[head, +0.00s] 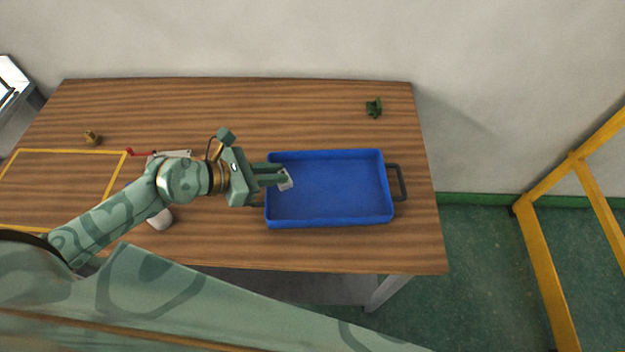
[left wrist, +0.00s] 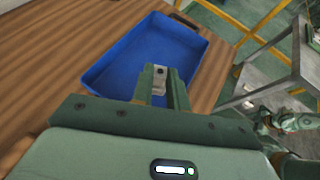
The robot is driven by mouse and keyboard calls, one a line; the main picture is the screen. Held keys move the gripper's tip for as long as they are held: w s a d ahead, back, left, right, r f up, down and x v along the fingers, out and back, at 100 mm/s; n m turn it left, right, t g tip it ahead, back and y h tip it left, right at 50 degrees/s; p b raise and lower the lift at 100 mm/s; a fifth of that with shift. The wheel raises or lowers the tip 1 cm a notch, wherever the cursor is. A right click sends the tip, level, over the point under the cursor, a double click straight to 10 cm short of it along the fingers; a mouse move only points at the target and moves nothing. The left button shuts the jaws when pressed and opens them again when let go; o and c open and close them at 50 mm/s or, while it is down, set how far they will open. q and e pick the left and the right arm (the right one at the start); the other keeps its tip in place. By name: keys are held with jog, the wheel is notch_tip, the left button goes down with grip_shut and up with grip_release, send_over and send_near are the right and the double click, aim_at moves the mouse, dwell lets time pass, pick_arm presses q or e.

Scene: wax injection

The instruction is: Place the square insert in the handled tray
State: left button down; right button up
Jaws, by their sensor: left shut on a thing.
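The handled tray (head: 335,212) is a blue rectangular box on the wooden table, with a dark handle at its right end. It also shows in the left wrist view (left wrist: 172,50). My left gripper (head: 280,177) reaches over the tray's left wall and is shut on the square insert (head: 286,183), a small light-grey piece. The insert (left wrist: 160,82) shows between the fingers in the left wrist view. It is over the tray's left part; I cannot tell its height above the floor of the tray. The tray floor shows no other object. My right gripper does not show in the head view.
A small green part (head: 374,107) lies at the table's back right and a brown one (head: 92,138) at the left, by a yellow outline (head: 65,151). A white object (head: 160,218) is partly hidden under my left arm. A yellow frame (head: 548,265) stands right of the table.

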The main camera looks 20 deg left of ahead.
pick_arm(q)
jog(key=w+d+f, duration=0.1)
jog(key=w+f, duration=0.1)
jog(key=w+d+f+b, duration=0.1)
jog(key=w+d+f, duration=0.1)
jog(key=w+d+f+b, duration=0.1)
jog(key=f, duration=0.1)
jog(key=shift+w+d+f, duration=0.25)
jog(key=shift+w, duration=0.15)
jog(key=shift+w+d+f, duration=0.15)
jog(key=shift+f, duration=0.1)
jog(key=f+b, duration=0.1)
jog(key=f, duration=0.2)
jog(key=shift+w+d+f+b, duration=0.2)
jog(key=shift+f+b, duration=0.1)
jog(key=shift+b, duration=0.1)
jog(key=shift+r, duration=0.1)
jog(key=shift+s, duration=0.1)
jog(key=c, duration=1.4)
grip_release()
